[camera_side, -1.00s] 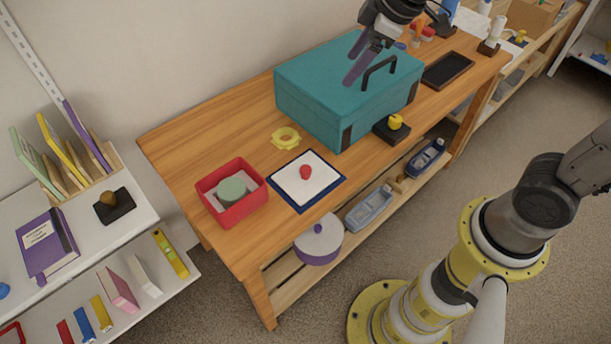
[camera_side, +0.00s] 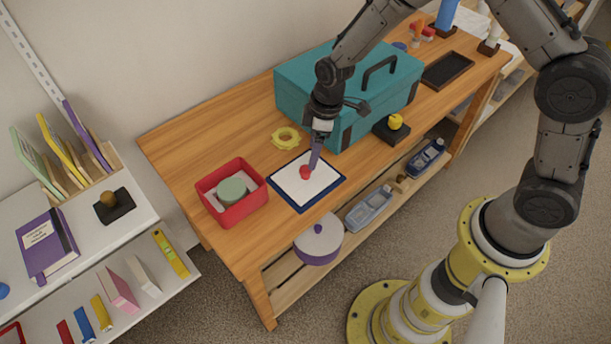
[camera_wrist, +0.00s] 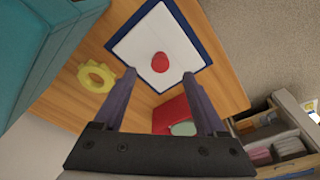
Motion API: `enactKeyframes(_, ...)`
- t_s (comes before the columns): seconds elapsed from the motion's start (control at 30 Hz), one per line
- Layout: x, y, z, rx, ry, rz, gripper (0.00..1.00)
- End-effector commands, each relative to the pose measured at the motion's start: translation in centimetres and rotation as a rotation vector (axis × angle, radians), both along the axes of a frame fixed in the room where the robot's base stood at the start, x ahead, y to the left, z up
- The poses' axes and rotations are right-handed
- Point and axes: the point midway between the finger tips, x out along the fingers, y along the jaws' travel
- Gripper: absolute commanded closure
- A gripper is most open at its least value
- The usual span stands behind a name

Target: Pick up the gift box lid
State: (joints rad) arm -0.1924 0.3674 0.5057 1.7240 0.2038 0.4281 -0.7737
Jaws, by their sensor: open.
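A flat white square with a red knob-like piece on it, which looks like the gift box lid (camera_side: 293,186), lies on a dark blue square mat (camera_side: 276,190) on the wooden table. In the wrist view the white lid (camera_wrist: 140,45) is seen from above, its red knob (camera_wrist: 160,62) near the middle. My gripper (camera_wrist: 158,75) is open, with its two purple fingers apart and the knob just beyond and between the tips. In the side view my gripper (camera_side: 313,165) points down at the knob; I cannot tell whether it touches.
A red box (camera_side: 246,209) holding a grey-green round thing stands left of the mat. A yellow ring (camera_side: 276,139) lies behind it. A large teal case (camera_side: 300,95) stands close behind my gripper. A small black box (camera_side: 383,130) with a yellow knob is to the right.

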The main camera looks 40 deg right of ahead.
Motion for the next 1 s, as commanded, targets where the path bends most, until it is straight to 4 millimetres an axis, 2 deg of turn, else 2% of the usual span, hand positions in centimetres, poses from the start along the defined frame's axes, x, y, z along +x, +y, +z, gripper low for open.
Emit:
enactKeyframes(0.23,0.3,0.3,-1.7,-0.001,0.001,0.001,0.26)
enactKeyframes(0.53,1.1,1.3,-5.5,-0.001,0.002,0.001,0.26)
enactKeyframes(0.87,1.1,1.3,-6.0,-0.001,-0.001,0.0,0.26)
enactKeyframes(1.0,1.1,1.3,-6.0,-0.001,-0.001,0.0,0.51)
